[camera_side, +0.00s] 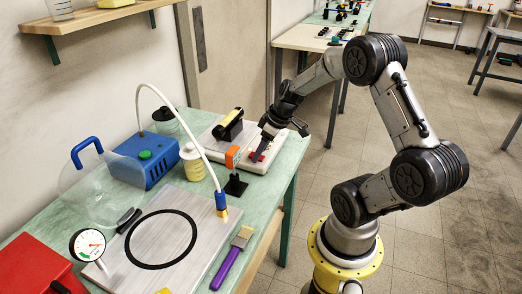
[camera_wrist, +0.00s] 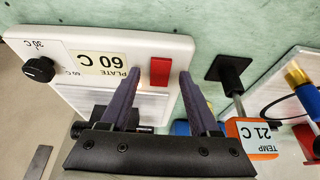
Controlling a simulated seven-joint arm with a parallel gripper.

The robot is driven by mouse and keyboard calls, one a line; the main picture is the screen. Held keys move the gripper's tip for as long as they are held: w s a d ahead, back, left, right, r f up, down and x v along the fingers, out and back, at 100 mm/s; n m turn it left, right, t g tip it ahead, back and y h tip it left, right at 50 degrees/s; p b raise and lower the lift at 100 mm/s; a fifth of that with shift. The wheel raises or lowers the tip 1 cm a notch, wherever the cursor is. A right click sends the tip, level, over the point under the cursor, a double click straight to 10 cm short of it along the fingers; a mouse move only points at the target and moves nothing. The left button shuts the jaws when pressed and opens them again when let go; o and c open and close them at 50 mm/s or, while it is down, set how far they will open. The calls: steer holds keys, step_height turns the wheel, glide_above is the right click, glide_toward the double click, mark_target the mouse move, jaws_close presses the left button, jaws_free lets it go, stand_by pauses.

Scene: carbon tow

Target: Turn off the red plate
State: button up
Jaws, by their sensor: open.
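The plate (camera_side: 248,167) is a white slab unit at the far end of the green bench; its casing also shows in the wrist view (camera_wrist: 110,45). A red rocker switch (camera_wrist: 160,71) sits on its control strip, beside a label reading "PLATE 60 C" (camera_wrist: 103,64) and a black knob (camera_wrist: 39,70). The switch looks like a small red patch in the side view (camera_side: 259,156). My gripper (camera_wrist: 160,73) is open and empty, with one finger on each side of the switch in the picture. I cannot tell how far above it the fingertips are, or the switch's position.
An orange temperature display (camera_wrist: 258,138) reading 21 C stands on a black base close to the plate. A black roller (camera_side: 229,122) sits on the plate unit's far part. A white hose (camera_side: 185,107) arches over the bench. A metal sheet (camera_side: 185,270) and blue pump (camera_side: 148,160) are nearer.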

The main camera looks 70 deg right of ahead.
steer(key=shift+f, duration=0.1)
jaws_close()
stand_by(0.3)
steer(key=shift+w+g, duration=0.25)
steer(key=shift+g, duration=0.5)
steer(key=shift+w+g, duration=0.2)
steer(key=shift+g, duration=0.55)
steer(key=shift+r, duration=0.2)
jaws_free()
